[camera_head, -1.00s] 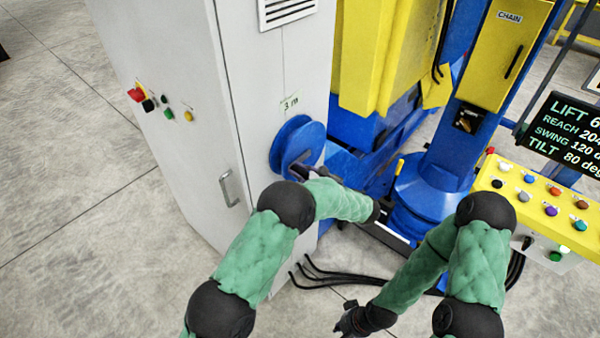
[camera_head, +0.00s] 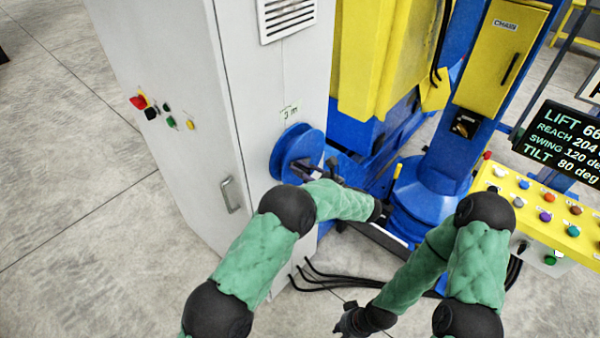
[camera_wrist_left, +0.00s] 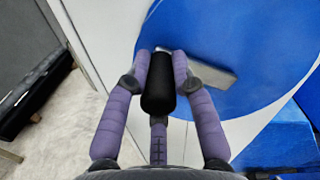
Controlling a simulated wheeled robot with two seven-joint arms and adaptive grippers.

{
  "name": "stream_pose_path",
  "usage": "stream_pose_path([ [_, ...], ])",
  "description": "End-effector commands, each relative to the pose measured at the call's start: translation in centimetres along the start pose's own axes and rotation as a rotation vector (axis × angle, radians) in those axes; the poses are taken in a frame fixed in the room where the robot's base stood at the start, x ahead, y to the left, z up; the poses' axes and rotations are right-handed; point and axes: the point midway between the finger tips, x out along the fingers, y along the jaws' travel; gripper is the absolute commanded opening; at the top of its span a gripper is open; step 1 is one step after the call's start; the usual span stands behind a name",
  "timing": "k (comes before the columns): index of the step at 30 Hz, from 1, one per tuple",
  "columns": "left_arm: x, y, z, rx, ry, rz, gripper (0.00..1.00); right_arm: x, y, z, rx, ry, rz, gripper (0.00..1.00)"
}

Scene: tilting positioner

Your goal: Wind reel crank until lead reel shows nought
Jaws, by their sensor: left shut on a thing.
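The blue lead reel (camera_head: 290,152) is mounted on the side of a pale grey cabinet. A small label (camera_head: 290,112) above it has green characters ending in "m"; the digit is too blurred to read surely. My left gripper (camera_head: 314,172) is in front of the reel, partly hidden by my forearm. In the left wrist view its purple fingers (camera_wrist_left: 160,72) are shut around the black crank handle (camera_wrist_left: 158,92). The grey crank arm (camera_wrist_left: 212,72) runs right from the handle across the blue reel face (camera_wrist_left: 240,40). My right gripper (camera_head: 350,322) hangs low at the bottom, its fingers unclear.
The grey cabinet (camera_head: 180,170) has a door handle and several coloured buttons. The blue and yellow positioner (camera_head: 385,60) stands behind the reel. A yellow button console (camera_head: 530,210) and a black readout (camera_head: 565,145) are at right. Black cables (camera_head: 335,280) lie on the floor.

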Motion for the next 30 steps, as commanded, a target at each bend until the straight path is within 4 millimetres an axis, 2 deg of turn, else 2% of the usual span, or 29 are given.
stream_pose_path([
  [12, 0.0, -1.3, 1.0, -0.014, -0.004, -0.004, 0.0, 0.2, 0.1, 0.0, 0.0, 0.0, 0.0, 0.0],
  [25, 0.0, -1.4, 1.1, -0.016, -0.004, -0.006, 0.0, 0.2, 0.1, 0.0, 0.0, 0.0, 0.0, 0.0],
  [26, 0.0, -1.4, 1.1, -0.016, -0.004, -0.006, 0.3, 0.2, 0.1, 0.0, 0.0, 0.0, 0.0, 0.0],
  [27, 0.0, -1.4, 1.1, -0.016, -0.004, -0.006, 0.41, 0.2, 0.1, 0.0, 0.0, 0.0, 0.0, 0.0],
  [28, 0.0, -1.4, 1.1, -0.015, -0.004, -0.005, 0.49, 0.2, 0.1, 0.0, 0.0, 0.0, 0.0, 0.0],
  [30, 0.0, -1.3, 1.0, -0.013, -0.003, -0.005, 0.49, 0.2, 0.1, 0.0, 0.0, 0.0, 0.0, 0.0],
])
